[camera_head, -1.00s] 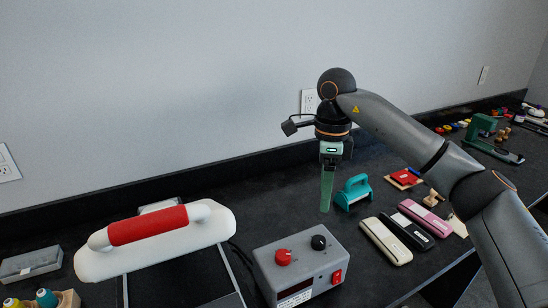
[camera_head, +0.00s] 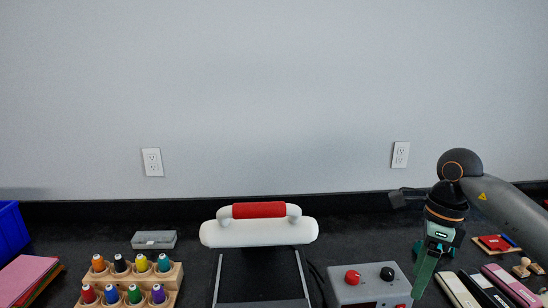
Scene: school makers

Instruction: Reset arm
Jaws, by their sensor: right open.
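My right arm comes in from the right edge, and its gripper (camera_head: 425,268) points down above the black counter, beside the grey control box (camera_head: 371,284). The gripper is seen edge-on, with its green fingers lined up one behind the other. Nothing shows held in it. My left gripper is out of the picture.
A heat press (camera_head: 259,232) with a red-gripped handle stands in the middle. Thread spools in a wooden rack (camera_head: 172,281), a grey case (camera_head: 154,240), coloured sheets (camera_head: 22,277) and a blue bin (camera_head: 10,230) lie left. Staplers (camera_head: 510,284) and stamps (camera_head: 527,266) lie right.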

